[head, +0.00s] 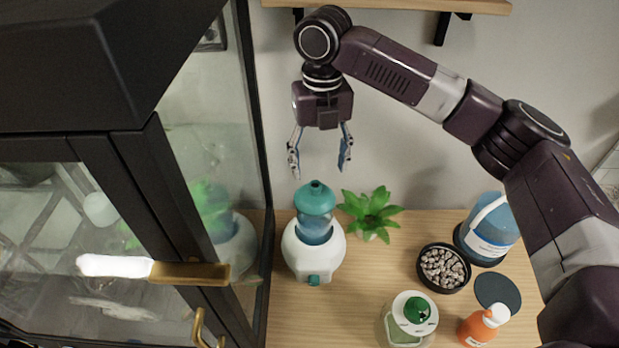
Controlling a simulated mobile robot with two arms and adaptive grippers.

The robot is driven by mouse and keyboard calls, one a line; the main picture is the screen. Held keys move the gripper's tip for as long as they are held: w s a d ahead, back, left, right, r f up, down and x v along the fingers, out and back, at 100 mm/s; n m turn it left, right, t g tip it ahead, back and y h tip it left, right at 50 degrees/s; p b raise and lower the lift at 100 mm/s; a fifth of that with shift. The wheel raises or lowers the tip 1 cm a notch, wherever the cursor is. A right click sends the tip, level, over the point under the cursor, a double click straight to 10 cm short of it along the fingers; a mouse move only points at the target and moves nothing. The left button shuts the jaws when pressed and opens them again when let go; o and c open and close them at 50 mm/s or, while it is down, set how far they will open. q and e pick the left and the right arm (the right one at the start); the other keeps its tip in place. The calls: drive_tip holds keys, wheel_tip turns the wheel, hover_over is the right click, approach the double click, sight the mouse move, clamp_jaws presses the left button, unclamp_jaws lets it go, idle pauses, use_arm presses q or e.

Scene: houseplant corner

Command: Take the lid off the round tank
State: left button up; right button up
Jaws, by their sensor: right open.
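A rounded teal, see-through tank (317,228) stands upright in a white round base (300,258) on the wooden table, left of the plant. Its teal lid (315,194) is on top and has a small raised knob. My right gripper (319,165) is open and points down, with its two fingers spread apart. In the picture it is just above the lid, and nothing is between the fingers. I see no contact with the lid; the exact gap in depth is hard to tell. My left gripper is not in view.
A glass cabinet (258,130) with a black frame stands close on the left. Right of the tank are a green plant (371,208), a bowl of pebbles (443,267), a blue jug (488,232), an orange bottle (484,325) and a white-lidded container (412,315). A shelf (400,4) is above.

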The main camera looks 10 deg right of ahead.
sight(316, 186)
drive_tip(key=shift+w+f, duration=0.15)
drive_tip(key=shift+w, duration=0.15)
drive_tip(key=shift+f, duration=0.35)
drive_tip(key=f+p, duration=0.2)
drive_tip(key=s+f+p, duration=0.1)
drive_tip(key=shift+a+f, duration=0.3)
drive_tip(key=shift+a, duration=0.1)
drive_tip(key=shift+w+f, duration=0.25)
drive_tip(key=shift+f, duration=1.05)
drive_tip(key=c, duration=1)
drive_tip(key=shift+s, duration=0.1)
drive_tip(key=c, duration=0.4)
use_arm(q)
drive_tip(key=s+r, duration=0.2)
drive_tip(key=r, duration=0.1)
